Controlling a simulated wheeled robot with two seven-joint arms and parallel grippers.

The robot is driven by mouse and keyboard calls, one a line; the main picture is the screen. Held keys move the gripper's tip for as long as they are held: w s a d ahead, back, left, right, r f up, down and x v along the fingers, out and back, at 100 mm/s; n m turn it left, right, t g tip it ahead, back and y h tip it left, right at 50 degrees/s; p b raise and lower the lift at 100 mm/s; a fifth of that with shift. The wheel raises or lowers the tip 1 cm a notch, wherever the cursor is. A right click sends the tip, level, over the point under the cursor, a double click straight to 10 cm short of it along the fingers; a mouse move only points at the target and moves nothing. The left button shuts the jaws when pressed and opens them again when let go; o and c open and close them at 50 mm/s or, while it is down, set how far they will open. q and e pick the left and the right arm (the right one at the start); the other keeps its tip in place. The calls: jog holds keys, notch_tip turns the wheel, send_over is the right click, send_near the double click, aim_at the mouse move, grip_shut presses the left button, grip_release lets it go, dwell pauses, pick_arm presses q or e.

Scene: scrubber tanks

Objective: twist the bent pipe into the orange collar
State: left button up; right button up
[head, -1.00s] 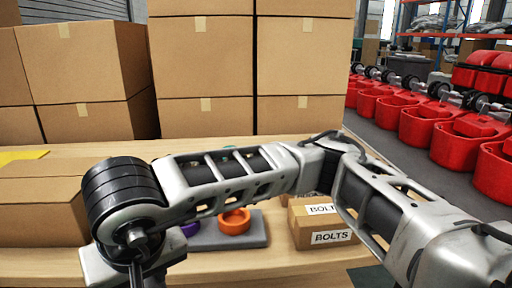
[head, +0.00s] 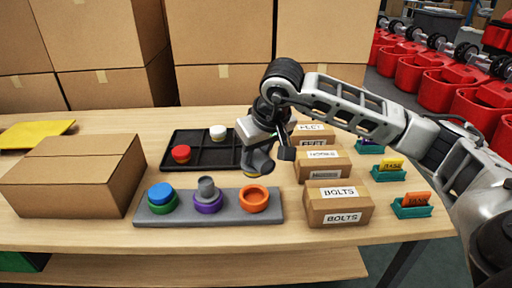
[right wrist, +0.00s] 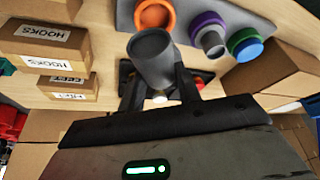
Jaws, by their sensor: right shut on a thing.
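The orange collar (head: 254,199) sits empty at the right end of a grey board (head: 167,215). It also shows at the top of the right wrist view (right wrist: 155,14). My right gripper (head: 272,150) is shut on the grey bent pipe (head: 258,162), which shows large between its fingers in the right wrist view (right wrist: 153,58). The pipe hangs above the table behind the orange collar, apart from it, with a yellowish rim at its lower end. The arm partly hides the pipe's upper part. My left gripper is in no view.
On the board are a purple collar (head: 208,204) with a grey piece in it and a green collar (head: 162,206) with a blue cap. Behind is a black tray (head: 205,152) with red and white caps. Labelled boxes (head: 338,204) stand right, a cardboard box (head: 75,175) left.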

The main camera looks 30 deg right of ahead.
aim_at(257, 175)
notch_tip(257, 175, down, 4)
jog(key=b, duration=0.2)
jog(key=shift+f+b, duration=0.1)
jog(key=shift+b, duration=0.25)
jog(key=shift+f+b, duration=0.5)
jog(key=shift+f, duration=0.2)
dwell(0.4)
jog(key=shift+f+b, duration=0.1)
jog(key=shift+b, duration=0.25)
jog(key=shift+f+b, duration=0.4)
jog(key=shift+f+b, duration=0.7)
jog(key=shift+b, duration=0.05)
dwell(0.9)
dwell(0.3)
